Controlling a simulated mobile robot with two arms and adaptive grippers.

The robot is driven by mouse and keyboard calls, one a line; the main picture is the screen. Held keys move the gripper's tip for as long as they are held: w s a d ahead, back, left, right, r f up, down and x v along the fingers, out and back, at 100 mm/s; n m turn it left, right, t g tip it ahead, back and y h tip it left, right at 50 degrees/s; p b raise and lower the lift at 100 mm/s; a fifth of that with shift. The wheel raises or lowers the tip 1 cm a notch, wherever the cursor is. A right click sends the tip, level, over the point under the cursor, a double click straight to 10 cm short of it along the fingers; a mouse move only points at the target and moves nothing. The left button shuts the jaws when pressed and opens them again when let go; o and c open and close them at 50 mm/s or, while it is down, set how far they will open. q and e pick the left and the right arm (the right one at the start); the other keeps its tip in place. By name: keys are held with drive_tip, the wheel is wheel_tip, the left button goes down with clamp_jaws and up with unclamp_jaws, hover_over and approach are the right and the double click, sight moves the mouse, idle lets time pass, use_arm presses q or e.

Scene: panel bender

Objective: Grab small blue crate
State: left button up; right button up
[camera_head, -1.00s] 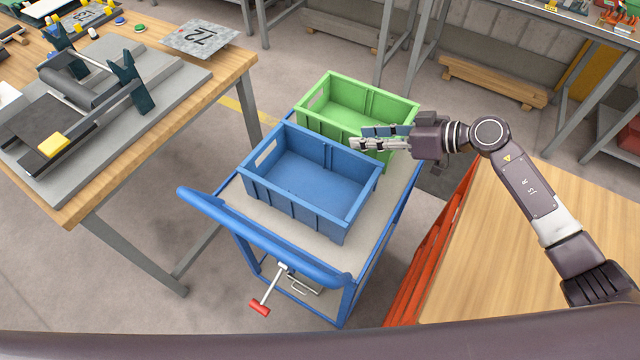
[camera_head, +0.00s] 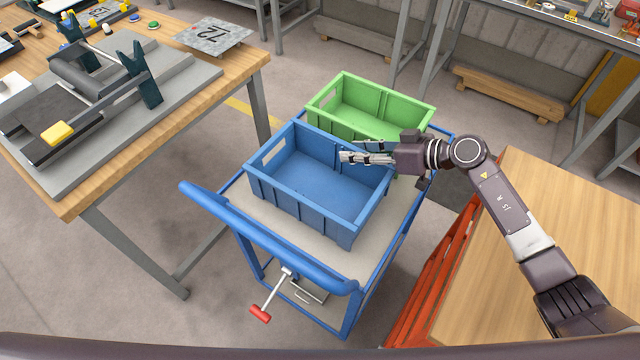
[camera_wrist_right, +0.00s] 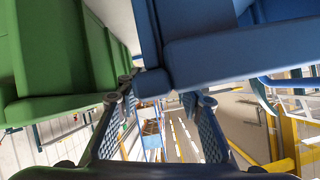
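The small blue crate (camera_head: 318,213) stands upright and empty on the blue trolley (camera_head: 298,235). My right gripper (camera_head: 362,152) reaches in from the right, with its fingers over the crate's far right corner. In the right wrist view, the two fingers of the right gripper (camera_wrist_right: 160,97) are spread apart. The rim of the blue crate (camera_wrist_right: 235,60) shows just beyond the fingertips, its corner lined up with the gap between them. I cannot tell whether they touch. My left gripper is not in view.
A green crate (camera_head: 345,121) stands behind the blue crate on the trolley; its wall also fills the left of the wrist view (camera_wrist_right: 50,50). A wooden workbench (camera_head: 75,202) is at left. A wood-topped surface (camera_head: 545,215) with red sides is at right, below my arm.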

drive_tip(key=shift+x, duration=1.2)
clamp_jaws()
drive_tip(key=shift+r, duration=0.2)
